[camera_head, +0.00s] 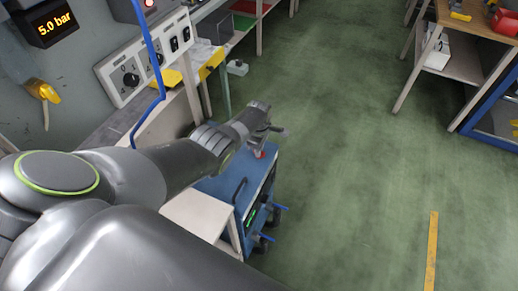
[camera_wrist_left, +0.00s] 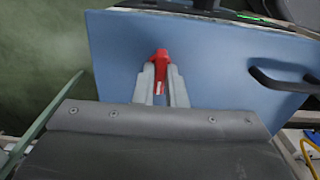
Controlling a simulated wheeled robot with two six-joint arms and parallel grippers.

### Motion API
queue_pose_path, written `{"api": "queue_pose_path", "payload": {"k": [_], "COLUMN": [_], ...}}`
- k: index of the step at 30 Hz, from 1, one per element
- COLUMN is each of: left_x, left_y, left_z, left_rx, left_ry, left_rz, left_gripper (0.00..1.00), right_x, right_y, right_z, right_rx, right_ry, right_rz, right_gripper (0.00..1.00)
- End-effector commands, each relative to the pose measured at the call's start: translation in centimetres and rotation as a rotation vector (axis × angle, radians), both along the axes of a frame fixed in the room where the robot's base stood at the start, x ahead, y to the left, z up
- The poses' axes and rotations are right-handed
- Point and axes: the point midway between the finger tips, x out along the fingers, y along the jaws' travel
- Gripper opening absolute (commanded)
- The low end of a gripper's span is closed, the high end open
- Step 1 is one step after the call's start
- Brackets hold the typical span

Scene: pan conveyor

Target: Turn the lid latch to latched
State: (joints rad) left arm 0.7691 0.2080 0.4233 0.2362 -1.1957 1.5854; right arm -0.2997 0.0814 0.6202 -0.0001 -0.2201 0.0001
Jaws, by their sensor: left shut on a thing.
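The red lid latch (camera_wrist_left: 161,56) stands on the blue lid (camera_wrist_left: 215,60) in the left wrist view. My left gripper (camera_wrist_left: 162,80) is shut on the latch, with one grey finger on either side of it. The latch points along the fingers in that view; its lower part is partly hidden between them. In the head view the latch (camera_head: 260,154) is a small red spot on the blue cabinet's top (camera_head: 228,182), under my left gripper (camera_head: 259,146). I cannot tell from these views whether it is latched. My right gripper is not in view.
A dark handle (camera_wrist_left: 280,82) stands up from the lid beside the latch. A control panel (camera_head: 150,60) with knobs and a yellow-edged bench (camera_head: 210,66) lie behind my left arm. Green floor (camera_head: 350,150) to the right is clear up to a far workbench (camera_head: 460,62).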

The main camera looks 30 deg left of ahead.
Motion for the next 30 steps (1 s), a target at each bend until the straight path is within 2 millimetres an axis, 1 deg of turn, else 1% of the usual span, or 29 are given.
{"api": "queue_pose_path", "payload": {"k": [2, 3, 7, 15, 19, 23, 25, 26, 30], "left_x": [0.1, 0.1, 0.1, 0.0, 0.1, 0.1, 0.0, 0.1, 0.0], "left_y": [0.1, 0.1, 0.1, 0.0, 0.0, 0.1, 0.1, 0.1, 0.1], "left_z": [0.1, 0.1, 0.1, 0.1, 0.8, 2.5, 3.9, 4.2, 6.5], "left_rx": [0.001, 0.001, 0.001, 0.000, 0.000, 0.000, 0.001, 0.001, 0.001], "left_ry": [-0.003, -0.003, -0.002, -0.001, -0.003, -0.003, -0.003, -0.004, -0.004], "left_rz": [0.002, 0.001, 0.001, 0.000, -0.001, -0.001, -0.001, -0.001, 0.000], "left_gripper": [0.00, 0.15, 0.32, 0.33, 0.33, 0.33, 0.33, 0.33, 0.33], "right_x": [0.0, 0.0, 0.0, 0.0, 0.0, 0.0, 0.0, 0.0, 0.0], "right_y": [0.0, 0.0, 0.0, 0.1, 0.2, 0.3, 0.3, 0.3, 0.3], "right_z": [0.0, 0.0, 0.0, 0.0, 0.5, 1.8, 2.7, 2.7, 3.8], "right_rx": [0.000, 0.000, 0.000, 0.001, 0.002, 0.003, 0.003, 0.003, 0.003], "right_ry": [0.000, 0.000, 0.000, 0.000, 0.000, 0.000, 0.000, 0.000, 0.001], "right_rz": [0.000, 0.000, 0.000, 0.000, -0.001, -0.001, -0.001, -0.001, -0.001], "right_gripper": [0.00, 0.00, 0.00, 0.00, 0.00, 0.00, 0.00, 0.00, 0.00]}}
